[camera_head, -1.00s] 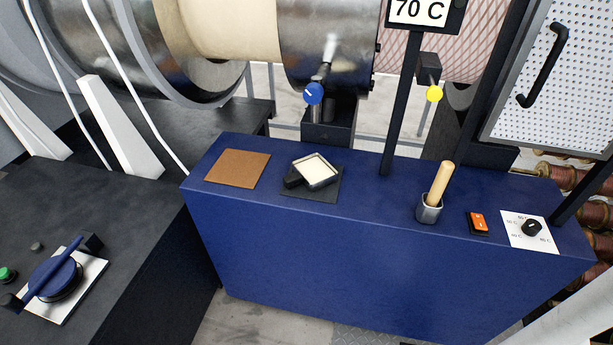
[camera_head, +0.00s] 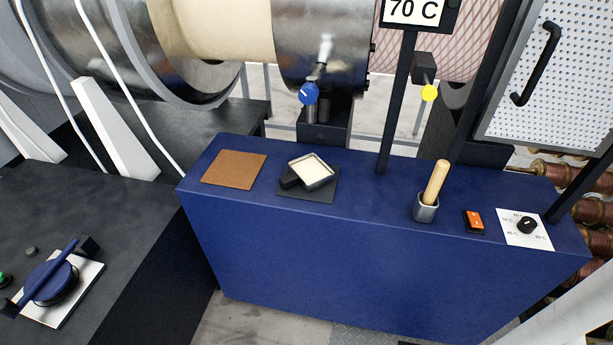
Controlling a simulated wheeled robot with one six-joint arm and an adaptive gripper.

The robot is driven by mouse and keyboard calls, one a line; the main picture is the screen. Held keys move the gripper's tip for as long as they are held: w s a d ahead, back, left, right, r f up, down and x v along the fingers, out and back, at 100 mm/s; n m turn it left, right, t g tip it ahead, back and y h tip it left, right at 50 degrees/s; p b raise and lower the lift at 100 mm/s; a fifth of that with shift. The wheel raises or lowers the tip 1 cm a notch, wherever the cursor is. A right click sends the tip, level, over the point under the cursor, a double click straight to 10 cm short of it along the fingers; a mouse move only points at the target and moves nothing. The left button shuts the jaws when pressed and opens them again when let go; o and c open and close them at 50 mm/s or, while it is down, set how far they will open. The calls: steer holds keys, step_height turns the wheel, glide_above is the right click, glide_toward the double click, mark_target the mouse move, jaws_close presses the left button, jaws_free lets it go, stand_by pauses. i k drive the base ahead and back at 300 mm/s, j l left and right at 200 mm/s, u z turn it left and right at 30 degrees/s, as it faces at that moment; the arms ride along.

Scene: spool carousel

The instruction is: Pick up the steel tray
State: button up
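The steel tray (camera_head: 322,184) is a small square metal tray with a pale cream filling. It sits on a dark square pad (camera_head: 322,196) on top of the blue bench (camera_head: 390,200).
A brown square mat (camera_head: 234,170) lies left of the tray. A blue-knobbed valve (camera_head: 309,94) hangs behind it. A black post (camera_head: 396,100) bears a 70 C display. A metal cup with a wooden-handled tool (camera_head: 426,208), an orange switch (camera_head: 474,221) and a dial (camera_head: 526,225) are to the right.

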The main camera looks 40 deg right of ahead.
mark_target(309, 171)
steer(key=i+j+z, duration=0.3)
steer(key=j, duration=0.3)
steer(key=i+j+z, duration=0.15)
steer(key=j, duration=0.2)
steer(key=i+j+z, duration=0.15)
steer(key=j, duration=0.25)
